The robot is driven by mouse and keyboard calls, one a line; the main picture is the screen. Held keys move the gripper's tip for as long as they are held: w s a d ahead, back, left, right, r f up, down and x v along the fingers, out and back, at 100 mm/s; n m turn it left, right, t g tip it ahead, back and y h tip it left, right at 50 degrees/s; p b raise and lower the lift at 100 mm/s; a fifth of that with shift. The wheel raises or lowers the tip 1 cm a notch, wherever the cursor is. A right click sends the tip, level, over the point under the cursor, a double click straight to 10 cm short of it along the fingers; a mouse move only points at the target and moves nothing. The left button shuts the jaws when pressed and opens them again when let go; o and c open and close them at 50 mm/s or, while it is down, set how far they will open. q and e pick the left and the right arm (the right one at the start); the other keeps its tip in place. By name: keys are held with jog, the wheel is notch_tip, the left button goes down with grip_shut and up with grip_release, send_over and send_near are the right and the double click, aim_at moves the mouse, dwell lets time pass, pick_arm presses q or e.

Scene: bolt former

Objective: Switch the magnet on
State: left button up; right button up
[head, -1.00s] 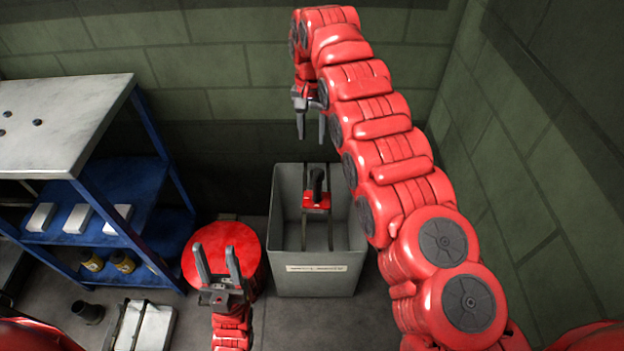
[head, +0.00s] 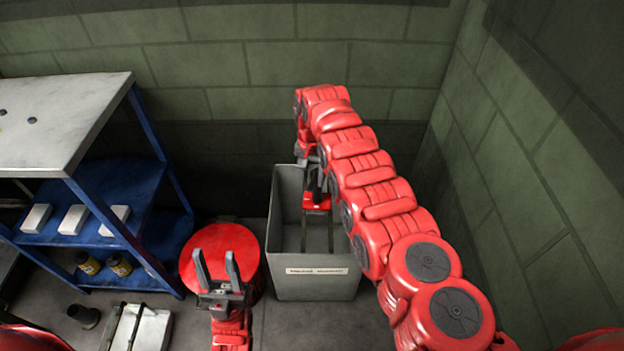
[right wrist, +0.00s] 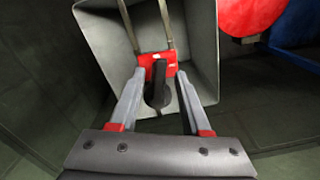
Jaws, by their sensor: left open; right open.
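The magnet is a red block (head: 317,202) with a black upright handle. It sits inside the upper part of a grey bin (head: 315,284), and it also shows in the right wrist view (right wrist: 143,61). My right gripper (head: 311,170) has come down at the bin's opening. In the right wrist view its open fingers (right wrist: 160,76) stand on either side of the black handle (right wrist: 157,88), with gaps showing. Any switch on the magnet cannot be made out. My left gripper (head: 216,254) is open and empty, in front of a red-topped drum.
The red-topped drum (head: 238,236) stands left of the bin. A blue shelf rack (head: 100,205) with pale blocks and small yellow containers is at the left. Green block walls (head: 310,65) close off the back and right. Some floor is clear in front of the bin.

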jog(key=shift+f, duration=0.15)
grip_shut()
jog(key=p, duration=0.1)
jog(key=n+p, duration=0.1)
jog(key=shift+s+d+r+n+p, duration=0.15)
jog(key=shift+d+r+n+p, duration=0.15)
jog(key=shift+d, duration=0.05)
jog(key=shift+d+f+n, duration=0.25)
jog(key=shift+f+n, duration=0.05)
jog(key=shift+n, duration=0.5)
